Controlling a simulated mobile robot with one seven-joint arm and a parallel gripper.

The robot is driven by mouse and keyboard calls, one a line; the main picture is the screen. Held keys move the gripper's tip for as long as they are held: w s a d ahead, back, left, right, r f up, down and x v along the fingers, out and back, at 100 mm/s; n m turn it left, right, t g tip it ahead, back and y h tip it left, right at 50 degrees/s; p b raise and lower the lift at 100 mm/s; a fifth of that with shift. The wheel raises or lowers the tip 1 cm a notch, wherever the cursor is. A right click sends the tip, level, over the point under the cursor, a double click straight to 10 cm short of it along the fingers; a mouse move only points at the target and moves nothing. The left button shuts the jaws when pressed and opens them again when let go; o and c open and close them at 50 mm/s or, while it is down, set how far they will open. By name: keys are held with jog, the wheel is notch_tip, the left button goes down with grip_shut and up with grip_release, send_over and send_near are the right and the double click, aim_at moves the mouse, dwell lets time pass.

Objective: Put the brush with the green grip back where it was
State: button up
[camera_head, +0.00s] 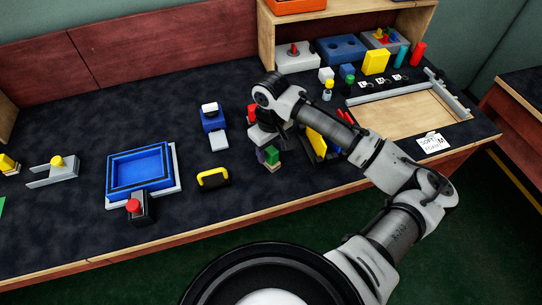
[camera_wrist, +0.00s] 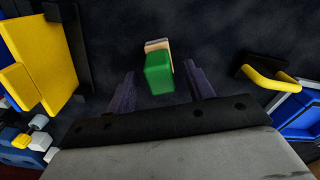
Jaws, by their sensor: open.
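The brush with the green grip (camera_head: 271,155) stands on the dark table mat below my gripper in the head view. Its green grip is up and a pale wooden part shows under it. In the wrist view the green grip (camera_wrist: 159,76) lies between my two fingers, with a gap on each side. My gripper (camera_wrist: 161,84) is open and empty, pointing down at the brush; in the head view my gripper (camera_head: 262,151) partly hides behind the brush and wrist. I cannot tell how far above the grip the fingertips are.
A yellow panel (camera_head: 316,141) stands close right of my gripper. A black block with a yellow handle (camera_head: 214,178) and a blue tray (camera_head: 112,178) are to the left. A blue-and-grey piece (camera_head: 212,122) stands behind. A shallow wooden tray (camera_head: 405,112) is at right. The mat between is clear.

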aim_at(271, 149)
notch_tip(271, 149, up, 8)
jog(key=shift+r+b, duration=0.2)
jog(key=shift+b, duration=0.4)
